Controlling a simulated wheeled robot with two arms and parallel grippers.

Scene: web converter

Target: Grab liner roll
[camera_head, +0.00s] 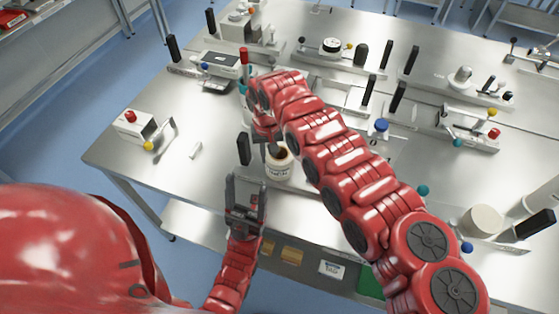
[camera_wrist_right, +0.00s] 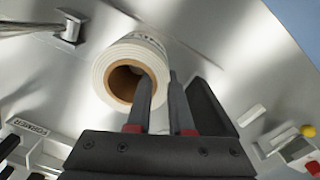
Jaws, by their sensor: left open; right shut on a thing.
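The liner roll (camera_head: 279,169) is a short white roll with a brown core and printing on its side, near the front edge of the steel table. It also shows in the right wrist view (camera_wrist_right: 103,73). My right gripper (camera_wrist_right: 160,95) is shut on the roll's wall, one finger in the core and one outside. In the head view my right gripper (camera_head: 268,143) is over the roll, partly hidden by my arm. Whether the roll touches the table is unclear. My left gripper (camera_head: 246,190) is open and empty, in front of the table edge, left of the roll.
A white box with a red button (camera_head: 135,126) stands at the table's left. A display unit (camera_head: 221,64) and several fixtures with black handles stand farther back. A pale cylinder (camera_head: 482,221) is at the right. The front left tabletop is mostly clear.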

